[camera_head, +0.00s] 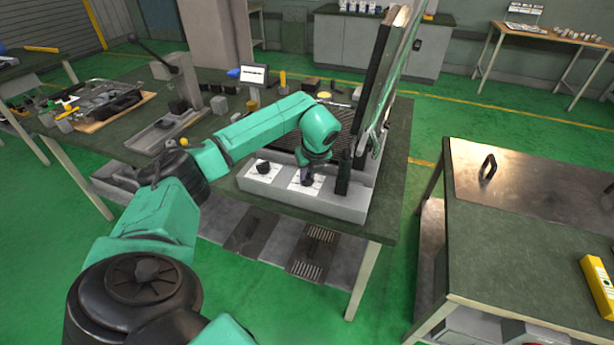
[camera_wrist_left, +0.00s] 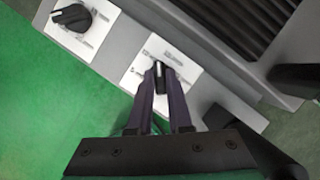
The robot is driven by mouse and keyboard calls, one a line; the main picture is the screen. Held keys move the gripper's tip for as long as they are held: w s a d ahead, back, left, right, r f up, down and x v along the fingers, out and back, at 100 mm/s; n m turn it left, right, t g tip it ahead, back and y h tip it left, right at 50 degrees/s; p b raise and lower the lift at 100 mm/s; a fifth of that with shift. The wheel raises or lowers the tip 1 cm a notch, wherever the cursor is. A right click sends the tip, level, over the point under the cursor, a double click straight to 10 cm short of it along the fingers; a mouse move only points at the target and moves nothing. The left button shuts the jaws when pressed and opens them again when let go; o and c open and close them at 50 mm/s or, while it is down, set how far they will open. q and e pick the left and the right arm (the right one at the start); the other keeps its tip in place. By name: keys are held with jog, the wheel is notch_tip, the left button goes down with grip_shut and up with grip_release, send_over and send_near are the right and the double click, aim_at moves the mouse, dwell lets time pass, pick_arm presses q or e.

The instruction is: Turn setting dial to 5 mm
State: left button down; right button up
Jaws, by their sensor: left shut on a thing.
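The heating machine has a grey front panel (camera_head: 330,203) with two black dials on white labels. The right dial (camera_wrist_left: 161,78) is between the fingertips of my left gripper (camera_wrist_left: 162,84), which is shut on it; the dial's pointer stands roughly along the fingers. In the head view my left gripper (camera_head: 308,176) reaches down to this dial, and the arm covers part of the panel. The left dial (camera_wrist_left: 73,17) is free; it also shows in the head view (camera_head: 263,167). The label numbers are too blurred to read surely. My right gripper is not in view.
The machine's raised dark plate (camera_head: 372,85) stands upright beside my left wrist. A ribbed dark bed (camera_wrist_left: 220,20) lies behind the panel. A green-topped bench (camera_head: 540,230) with a black handle (camera_head: 488,168) stands at right, across a clear floor gap.

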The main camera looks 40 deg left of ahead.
pick_arm(q)
jog(key=n+g, duration=0.1)
jog(key=n, duration=0.4)
jog(key=shift+w+r+g+y+b, duration=0.2)
jog(key=shift+g+y+b, duration=0.1)
jog(key=shift+g+y, duration=0.1)
jog(key=shift+n, duration=0.3)
jog(key=c, duration=0.8)
grip_release()
jog(key=shift+f, duration=0.1)
jog(key=shift+c, duration=0.2)
jog(key=p+v, duration=0.2)
jog(key=v, duration=1.2)
jog(key=shift+r, duration=0.3)
